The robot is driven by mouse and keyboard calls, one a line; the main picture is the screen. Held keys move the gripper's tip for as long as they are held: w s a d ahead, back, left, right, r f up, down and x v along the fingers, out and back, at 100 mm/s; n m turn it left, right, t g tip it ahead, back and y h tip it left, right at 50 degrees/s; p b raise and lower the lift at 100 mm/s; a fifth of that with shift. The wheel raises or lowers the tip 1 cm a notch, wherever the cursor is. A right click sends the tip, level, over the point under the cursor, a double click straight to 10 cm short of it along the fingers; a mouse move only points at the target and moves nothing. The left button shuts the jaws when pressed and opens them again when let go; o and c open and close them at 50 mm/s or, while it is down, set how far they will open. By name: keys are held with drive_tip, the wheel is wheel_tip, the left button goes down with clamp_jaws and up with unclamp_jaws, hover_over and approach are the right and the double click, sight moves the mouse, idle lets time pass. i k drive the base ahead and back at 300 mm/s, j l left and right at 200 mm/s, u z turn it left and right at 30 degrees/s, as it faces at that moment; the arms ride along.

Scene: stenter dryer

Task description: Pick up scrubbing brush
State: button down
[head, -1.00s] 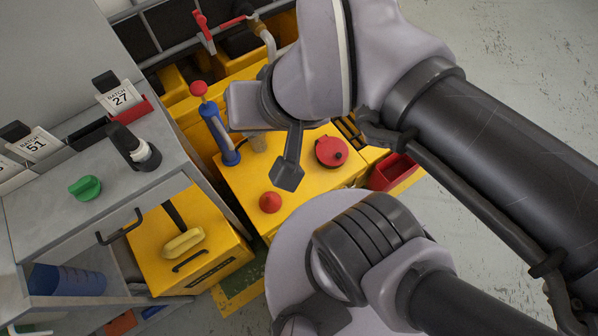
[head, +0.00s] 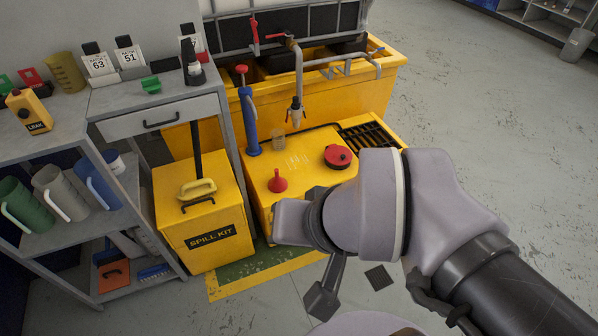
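No object is unmistakably a scrubbing brush. A small blue block (head: 153,271), perhaps a brush, lies on the bottom shelf at the lower left. A yellow oblong piece (head: 197,188) lies on top of the yellow spill kit box (head: 205,225); whether it is a brush or a handle I cannot tell. My gripper (head: 324,298) shows only as a dark finger-like part below my wrist, over the floor right of the spill kit. Its other side is hidden, so its opening does not show. Nothing is visibly held.
A grey shelf unit (head: 158,122) holds jugs, a green scoop (head: 151,84) and batch cards. An orange dustpan (head: 112,274) is on its bottom shelf. A yellow containment deck (head: 300,160) carries a red funnel (head: 278,181) and blue pump (head: 249,125).

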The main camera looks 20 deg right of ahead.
sight(189, 191)
drive_tip(key=i+j+u, duration=0.1)
drive_tip(key=i+j, duration=0.3)
drive_tip(key=i+j+u, duration=0.15)
drive_tip(key=i+j, duration=0.2)
drive_tip(key=i+j+u, duration=0.1)
drive_tip(key=i+j, duration=0.2)
drive_tip(key=i, duration=0.25)
drive_tip(key=i+j+u, duration=0.15)
drive_tip(key=i, duration=0.3)
drive_tip(key=j, duration=0.1)
